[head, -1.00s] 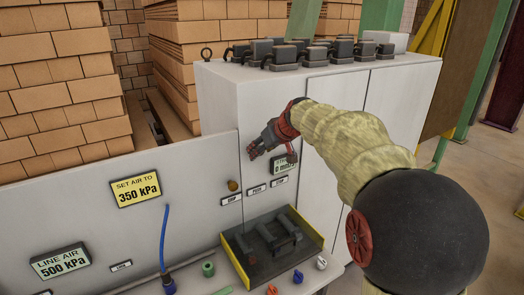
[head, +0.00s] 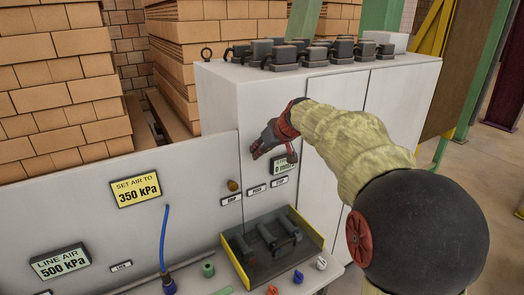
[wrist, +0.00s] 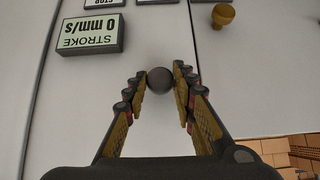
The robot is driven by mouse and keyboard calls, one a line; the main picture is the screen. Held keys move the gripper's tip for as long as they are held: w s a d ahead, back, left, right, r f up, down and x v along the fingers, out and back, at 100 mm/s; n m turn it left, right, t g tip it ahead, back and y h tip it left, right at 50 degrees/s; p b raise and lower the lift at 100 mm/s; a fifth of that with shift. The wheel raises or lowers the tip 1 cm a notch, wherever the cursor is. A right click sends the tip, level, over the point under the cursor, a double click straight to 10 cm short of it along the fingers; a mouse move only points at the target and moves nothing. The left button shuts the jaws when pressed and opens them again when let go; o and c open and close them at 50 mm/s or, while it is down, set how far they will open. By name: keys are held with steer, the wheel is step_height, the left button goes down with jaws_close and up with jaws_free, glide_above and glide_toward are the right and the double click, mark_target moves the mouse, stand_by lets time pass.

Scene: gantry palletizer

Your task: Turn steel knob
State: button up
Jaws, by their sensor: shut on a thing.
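The steel knob (wrist: 160,80) is a small round grey ball on the white cabinet front, seen in the wrist view. My gripper (wrist: 161,82) has a fingertip on each side of it and is shut on it. In the head view my gripper (head: 257,153) reaches the cabinet front from the right, and its fingers hide the knob. A stroke display (wrist: 90,35) beside the knob reads 0 mm/s in the wrist view. In the head view my gripper partly covers that display (head: 285,164).
A brass knob (head: 233,185) sits lower left of my gripper, above small labels. A tray (head: 228,244) with dark handled parts lies below. Several black clamps stand on the cabinet top (head: 222,67). A blue hose (head: 164,235) and pressure signs (head: 136,189) are at left.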

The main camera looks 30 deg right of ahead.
steer(key=m+t+y+b, duration=0.1)
steer(key=m+t+y, duration=0.1)
steer(key=m+y, duration=0.2)
steer(key=f+m+t+y+b, duration=0.1)
steer(key=m+t+y, duration=0.1)
steer(key=m+y, duration=0.2)
steer(key=d+m+t+y+b, duration=0.1)
steer(key=m+t+y+b, duration=0.1)
steer(key=m+y, duration=0.3)
steer(key=shift+d+f+y, duration=0.1)
steer(key=shift+f+y, duration=0.3)
steer(key=shift+y, duration=0.3)
stand_by(0.6)
stand_by(0.3)
steer(key=o, duration=1.1)
steer(key=shift+c, duration=0.2)
steer(key=shift+o, duration=0.4)
